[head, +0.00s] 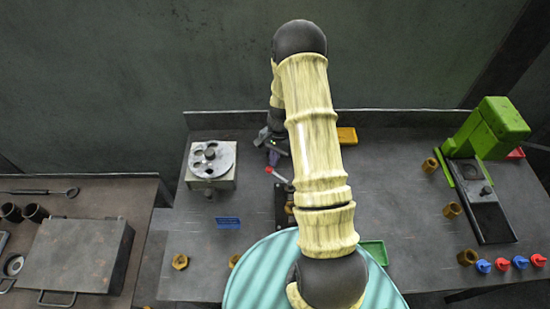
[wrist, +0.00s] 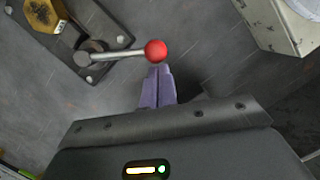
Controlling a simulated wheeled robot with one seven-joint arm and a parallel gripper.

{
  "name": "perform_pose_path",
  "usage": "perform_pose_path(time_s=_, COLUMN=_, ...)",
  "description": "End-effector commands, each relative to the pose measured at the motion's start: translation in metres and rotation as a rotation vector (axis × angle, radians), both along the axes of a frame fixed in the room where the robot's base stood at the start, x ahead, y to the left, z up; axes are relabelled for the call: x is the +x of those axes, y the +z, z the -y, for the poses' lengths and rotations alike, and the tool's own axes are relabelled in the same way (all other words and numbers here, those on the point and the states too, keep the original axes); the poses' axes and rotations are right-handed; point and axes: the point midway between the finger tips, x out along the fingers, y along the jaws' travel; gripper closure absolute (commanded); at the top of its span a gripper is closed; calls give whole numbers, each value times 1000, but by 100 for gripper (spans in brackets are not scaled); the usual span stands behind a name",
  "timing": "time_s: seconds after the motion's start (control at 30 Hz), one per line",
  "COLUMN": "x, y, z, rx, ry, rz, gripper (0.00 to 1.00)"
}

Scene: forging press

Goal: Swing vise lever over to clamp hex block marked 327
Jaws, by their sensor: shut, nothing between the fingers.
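The vise (head: 281,212) is mostly hidden behind my arm in the head view. Its lever ends in a red ball (head: 269,170). In the wrist view the lever (wrist: 122,54) runs from a round pivot at left to the red ball (wrist: 155,50). A brass hex block (wrist: 42,14) sits on the dark vise plate (wrist: 103,15) beyond the pivot; its small label is too small to read. My gripper (wrist: 158,70) is shut and empty, with purple fingers. Their tips are right beside the ball; I cannot tell whether they touch it. My gripper shows small in the head view (head: 273,158).
A pale block with a holed disc (head: 212,160) stands to the left on the bench, and appears in the wrist view's upper right (wrist: 275,22). A blue plate (head: 228,223) and loose brass nuts (head: 180,261) lie in front. A green press (head: 488,130) stands at right.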

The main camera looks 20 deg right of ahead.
Motion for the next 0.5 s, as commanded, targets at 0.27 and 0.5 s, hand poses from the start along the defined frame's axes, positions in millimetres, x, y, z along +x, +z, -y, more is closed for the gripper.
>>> perform_pose_path(time_s=0.27, x=-1, y=0, z=-4, rx=0, ry=34, rz=0, gripper=100)
perform_pose_path(time_s=0.5, x=-2, y=-1, z=-10, rx=1, ry=93, rz=0, gripper=100)
